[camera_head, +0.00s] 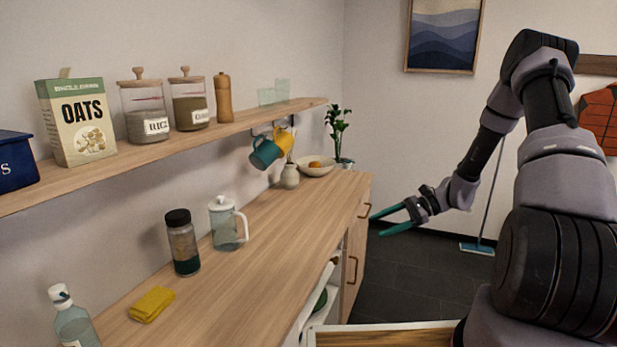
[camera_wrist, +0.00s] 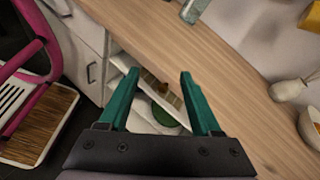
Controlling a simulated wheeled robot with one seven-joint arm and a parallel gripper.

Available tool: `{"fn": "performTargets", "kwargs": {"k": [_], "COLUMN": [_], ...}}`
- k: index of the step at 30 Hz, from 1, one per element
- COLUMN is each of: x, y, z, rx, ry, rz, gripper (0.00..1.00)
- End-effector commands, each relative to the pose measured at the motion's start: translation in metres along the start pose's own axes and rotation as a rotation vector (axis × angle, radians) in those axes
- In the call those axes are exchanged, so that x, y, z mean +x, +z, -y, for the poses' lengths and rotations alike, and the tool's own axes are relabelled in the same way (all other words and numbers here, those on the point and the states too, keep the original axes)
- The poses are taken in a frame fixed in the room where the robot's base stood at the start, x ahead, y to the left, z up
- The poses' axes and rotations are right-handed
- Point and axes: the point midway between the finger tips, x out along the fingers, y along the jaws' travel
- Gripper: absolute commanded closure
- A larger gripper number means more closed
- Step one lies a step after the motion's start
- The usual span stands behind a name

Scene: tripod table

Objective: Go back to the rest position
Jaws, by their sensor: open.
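My gripper (camera_head: 381,221) has green fingers that stand apart with nothing between them. In the head view it hangs in the air just right of the wooden counter's (camera_head: 290,215) right edge, with my arm reaching in from the right. In the wrist view my gripper (camera_wrist: 155,80) points toward the counter (camera_wrist: 235,52) front and an open shelf beneath it. It touches nothing that I can see.
The counter holds a jar (camera_head: 183,245), a glass pitcher (camera_head: 226,225), a yellow cloth (camera_head: 152,304), a bottle (camera_head: 72,322), a vase (camera_head: 290,176) and a bowl (camera_head: 316,167). Mugs (camera_head: 266,152) hang under the wall shelf (camera_head: 100,167). A mop (camera_head: 477,248) stands behind.

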Motion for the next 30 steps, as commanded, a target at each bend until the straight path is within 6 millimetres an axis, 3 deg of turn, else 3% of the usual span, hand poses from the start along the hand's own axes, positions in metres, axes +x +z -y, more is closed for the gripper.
{"fn": "performTargets", "kwargs": {"k": [1,14,23,30], "x": [-0.008,-0.066,-0.103,-0.132], "y": [0.019,0.155,0.246,0.311], "z": [0.005,0.003,-0.020,-0.051], "rx": [-0.049,-0.405,-0.648,-0.840], "ry": [0.037,0.283,0.361,0.366], "rz": [-0.042,-0.393,-0.646,-0.843], "gripper": [0.35,0.35,0.35,0.35]}}
